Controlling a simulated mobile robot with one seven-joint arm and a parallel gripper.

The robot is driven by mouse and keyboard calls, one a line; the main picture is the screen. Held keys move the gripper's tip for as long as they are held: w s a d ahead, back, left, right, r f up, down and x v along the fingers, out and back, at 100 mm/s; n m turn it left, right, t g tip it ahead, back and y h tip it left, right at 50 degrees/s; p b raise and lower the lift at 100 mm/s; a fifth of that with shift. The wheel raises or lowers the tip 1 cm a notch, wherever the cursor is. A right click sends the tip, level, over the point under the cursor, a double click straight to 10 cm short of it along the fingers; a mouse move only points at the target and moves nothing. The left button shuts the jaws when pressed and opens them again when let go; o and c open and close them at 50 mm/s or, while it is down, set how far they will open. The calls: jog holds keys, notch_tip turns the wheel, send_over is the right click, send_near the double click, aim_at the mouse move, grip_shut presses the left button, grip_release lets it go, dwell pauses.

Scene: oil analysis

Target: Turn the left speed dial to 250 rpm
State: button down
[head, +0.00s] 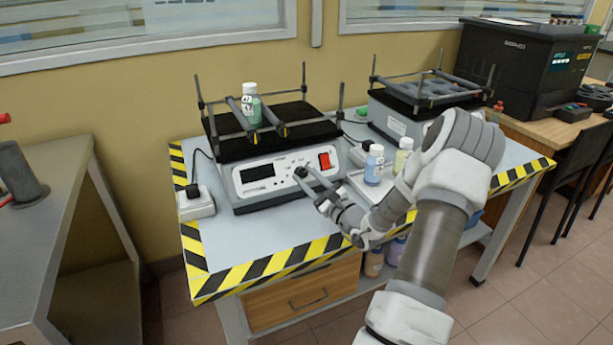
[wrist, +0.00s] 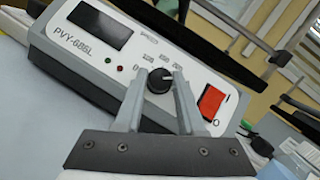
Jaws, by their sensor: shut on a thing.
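The left speed dial is a black round knob (wrist: 160,79) on the white front panel of the left shaker (head: 262,182). In the wrist view a white mark on the knob points up and to the left, and printed numbers around it are too small to read surely. My gripper (wrist: 159,84) has one finger on each side of the knob and is shut on it. In the head view my gripper (head: 304,174) reaches the panel from the right and mostly hides the dial. The display (wrist: 96,27) is dark and shows no digits.
A red switch (wrist: 211,102) sits just right of the dial. A bottle with green liquid (head: 251,104) stands on the shaker's platform. A bottle with blue liquid (head: 374,165) stands on the table to the right, close to my arm. A second shaker (head: 398,122) stands behind.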

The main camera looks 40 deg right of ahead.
jog(key=shift+r, duration=0.15)
jog(key=c, duration=0.5)
grip_release()
jog(key=s+f+p, duration=0.1)
jog(key=s, duration=0.4)
jog(key=s+f+p, duration=0.1)
jog(key=s, duration=0.5)
jog(key=s+f+p, duration=0.1)
jog(key=s, duration=0.5)
jog(key=shift+d, duration=0.1)
jog(key=shift+f, duration=0.1)
